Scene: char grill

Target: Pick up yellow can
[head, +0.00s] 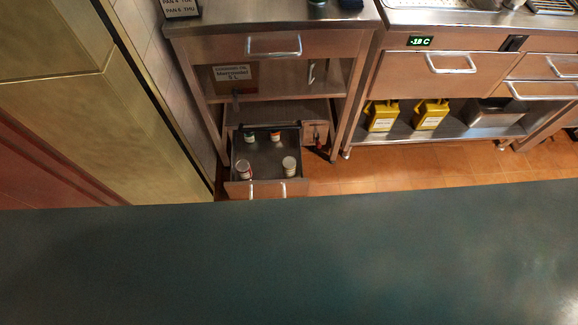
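Two yellow cans stand on the low steel shelf under the counter at the right: the left one (382,117) and the right one (431,115). Each has a pale label on its front and a dark part on top. They stand upright with a gap between them. No gripper of mine shows in this view.
A wide dark surface (290,260) fills the front. An open drawer (266,158) with several small pots juts out left of the cans. A steel container (494,117) stands right of them on the shelf (456,128). Orange floor (385,168) is clear before the shelf.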

